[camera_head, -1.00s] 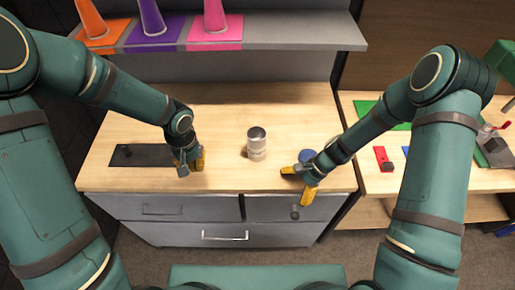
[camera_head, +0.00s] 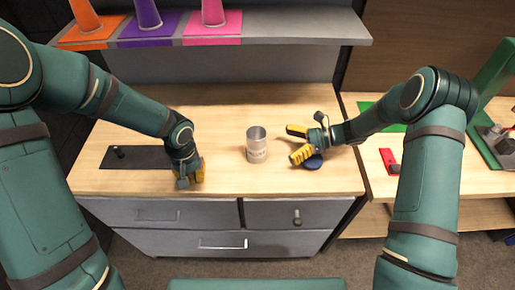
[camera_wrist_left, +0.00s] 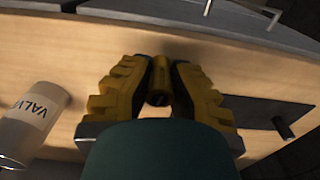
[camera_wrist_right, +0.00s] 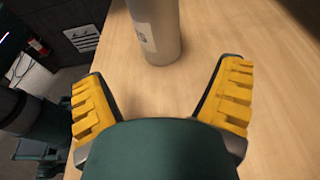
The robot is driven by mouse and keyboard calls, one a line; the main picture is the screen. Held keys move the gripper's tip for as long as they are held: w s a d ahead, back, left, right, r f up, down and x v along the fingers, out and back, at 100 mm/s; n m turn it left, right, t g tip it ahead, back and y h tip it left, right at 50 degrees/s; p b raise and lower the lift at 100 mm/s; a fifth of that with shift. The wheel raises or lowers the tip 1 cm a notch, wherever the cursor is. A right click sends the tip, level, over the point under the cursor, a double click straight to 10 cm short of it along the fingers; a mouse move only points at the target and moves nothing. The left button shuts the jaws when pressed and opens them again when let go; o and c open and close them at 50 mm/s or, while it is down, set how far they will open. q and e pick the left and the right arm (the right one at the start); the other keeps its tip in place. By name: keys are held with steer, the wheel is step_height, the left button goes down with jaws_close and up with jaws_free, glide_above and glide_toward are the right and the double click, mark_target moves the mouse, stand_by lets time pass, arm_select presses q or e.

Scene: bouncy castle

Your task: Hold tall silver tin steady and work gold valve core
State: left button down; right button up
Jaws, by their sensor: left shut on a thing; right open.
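The tall silver tin (camera_head: 257,150) stands upright on the wooden worktop, its pale label partly visible. In the left wrist view the tin (camera_wrist_left: 30,125) is at the left, with a label starting "VALV". My left gripper (camera_head: 190,178) is low over the worktop, left of the tin, shut on the gold valve core (camera_wrist_left: 160,78), a small gold cylinder between its fingers. My right gripper (camera_head: 294,144) is open and empty, right of the tin and pointing at it. In the right wrist view the tin (camera_wrist_right: 155,30) stands ahead of the spread fingers, apart from them.
A dark plate (camera_head: 150,158) with a small black peg (camera_head: 118,152) lies at the left. A shelf (camera_head: 290,28) with coloured cones overhangs the back. Drawers (camera_head: 160,214) are below the front edge.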

mark_target(260, 150)
arm_select(q)
steer(key=shift+f+b, duration=1.05)
steer(key=shift+f, duration=0.05)
arm_select(e)
steer(key=shift+x, duration=4.85)
steer(key=c, duration=0.8)
steer(key=shift+c, duration=0.2)
arm_select(q)
steer(key=w+d+r+n, duration=0.55)
steer(key=d+r, duration=0.25)
steer(key=r, duration=0.2)
steer(key=w+d+r+n, duration=0.4)
steer(key=w+d+r, duration=0.2)
steer(key=d+r, duration=0.25)
steer(key=shift+m, duration=0.25)
steer(key=shift+s+a+f, duration=0.1)
steer(key=shift+a+f, duration=0.05)
steer(key=shift+f, duration=2.35)
steer(key=c, duration=1)
jaws_free()
